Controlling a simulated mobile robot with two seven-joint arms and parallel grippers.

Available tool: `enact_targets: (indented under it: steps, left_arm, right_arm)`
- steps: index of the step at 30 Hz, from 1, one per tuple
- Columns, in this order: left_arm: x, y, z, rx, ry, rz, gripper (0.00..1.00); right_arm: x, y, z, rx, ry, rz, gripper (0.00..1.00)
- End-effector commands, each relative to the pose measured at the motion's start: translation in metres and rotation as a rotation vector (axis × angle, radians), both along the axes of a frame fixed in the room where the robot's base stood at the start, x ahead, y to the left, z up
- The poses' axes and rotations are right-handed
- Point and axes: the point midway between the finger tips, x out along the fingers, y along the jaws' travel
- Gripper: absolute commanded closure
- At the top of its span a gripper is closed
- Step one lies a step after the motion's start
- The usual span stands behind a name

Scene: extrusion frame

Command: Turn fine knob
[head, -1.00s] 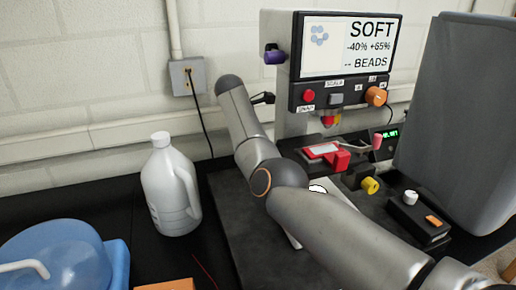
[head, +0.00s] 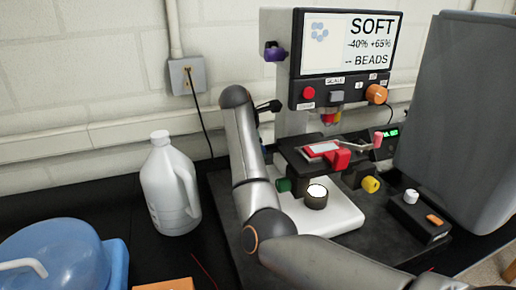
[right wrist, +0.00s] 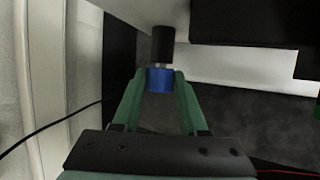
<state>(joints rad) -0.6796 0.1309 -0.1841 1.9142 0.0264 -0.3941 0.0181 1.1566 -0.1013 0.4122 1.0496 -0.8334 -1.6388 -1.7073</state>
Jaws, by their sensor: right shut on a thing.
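A blue knob (right wrist: 159,79) with a black cylinder (right wrist: 163,43) beyond it is at the middle of the right wrist view. The green fingers of my right gripper (right wrist: 160,84) are on either side of the blue knob and shut on it. In the head view my right arm reaches up along the left side of the microscope-like instrument (head: 292,120). The gripper itself is mostly hidden behind the arm there. No label shows which knob is the fine one. My left gripper is in neither view.
The instrument has a screen (head: 347,45), a purple knob (head: 275,51), an orange knob (head: 376,94), a green knob (head: 284,185) and a yellow knob (head: 370,184). A white jug (head: 168,190) stands left of the arm. A small control box (head: 418,216) is at right.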

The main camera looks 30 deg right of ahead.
Motion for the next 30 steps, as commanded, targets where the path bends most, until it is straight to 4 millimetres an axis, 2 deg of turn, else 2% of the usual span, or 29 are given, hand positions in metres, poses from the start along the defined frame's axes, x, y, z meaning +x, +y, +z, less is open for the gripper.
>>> enact_targets:
  steps: [18,30]
  left_arm:
    - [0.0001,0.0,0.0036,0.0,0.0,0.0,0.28]
    - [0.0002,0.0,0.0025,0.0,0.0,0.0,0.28]
  right_arm:
    - [-0.0069,0.0011,-0.0061,-0.098,-0.4,0.0,1.0]
    - [-0.0075,0.0014,-0.0072,-0.127,-0.529,-0.001,1.0]
